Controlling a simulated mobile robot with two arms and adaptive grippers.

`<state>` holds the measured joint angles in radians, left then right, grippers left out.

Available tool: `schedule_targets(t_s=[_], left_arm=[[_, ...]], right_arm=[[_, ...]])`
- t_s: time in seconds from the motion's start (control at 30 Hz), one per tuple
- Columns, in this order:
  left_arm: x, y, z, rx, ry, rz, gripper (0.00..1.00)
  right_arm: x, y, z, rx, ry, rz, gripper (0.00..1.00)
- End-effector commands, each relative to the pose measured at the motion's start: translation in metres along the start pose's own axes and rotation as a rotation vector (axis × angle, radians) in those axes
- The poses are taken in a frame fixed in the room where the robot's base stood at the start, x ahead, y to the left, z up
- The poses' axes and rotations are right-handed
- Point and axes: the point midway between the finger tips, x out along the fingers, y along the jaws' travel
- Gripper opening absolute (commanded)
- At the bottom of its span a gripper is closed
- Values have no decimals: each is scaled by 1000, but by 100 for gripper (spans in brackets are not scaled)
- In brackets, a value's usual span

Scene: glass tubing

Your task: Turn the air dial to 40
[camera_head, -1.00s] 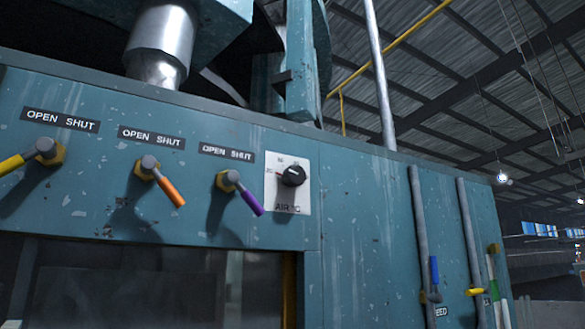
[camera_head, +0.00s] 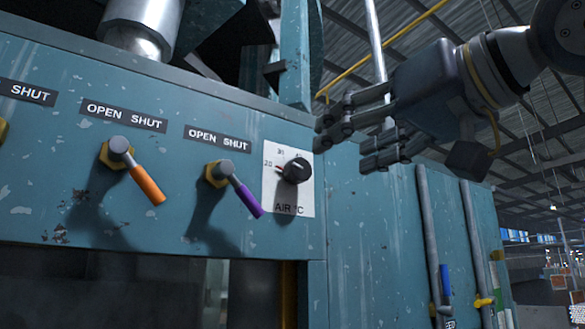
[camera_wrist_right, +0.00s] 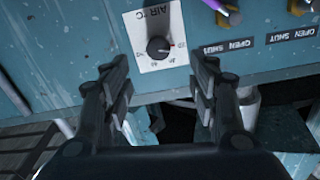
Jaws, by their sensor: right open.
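The air dial (camera_head: 297,170) is a black round knob on a white plate (camera_head: 276,196) marked 20, 30, 40 and "AIR °C". A small red mark shows at the knob's left side, near the 20. My right gripper (camera_head: 346,150) is open and empty, to the right of the dial and slightly above it, apart from it. In the right wrist view the dial (camera_wrist_right: 158,47) appears upside down, just beyond and between the two spread fingertips (camera_wrist_right: 162,70). My left gripper is in neither view.
A purple lever (camera_head: 246,197) and an orange lever (camera_head: 147,185), each under an "OPEN SHUT" label, sit left of the dial on the teal panel (camera_head: 225,112). Vertical pipes (camera_head: 430,240) run down the panel at the right.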

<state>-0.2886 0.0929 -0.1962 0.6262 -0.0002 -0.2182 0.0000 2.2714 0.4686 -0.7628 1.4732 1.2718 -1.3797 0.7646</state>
Motion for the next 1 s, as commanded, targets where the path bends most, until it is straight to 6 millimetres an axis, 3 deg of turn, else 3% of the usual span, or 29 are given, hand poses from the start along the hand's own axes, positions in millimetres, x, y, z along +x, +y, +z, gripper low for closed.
schedule_targets(t_s=[0.23,0.6,1.0], left_arm=[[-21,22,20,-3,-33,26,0],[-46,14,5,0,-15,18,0],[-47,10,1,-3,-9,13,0]], right_arm=[[38,-1,-3,0,-5,0,54],[98,1,-2,1,-2,1,54],[107,1,0,1,0,0,54]])
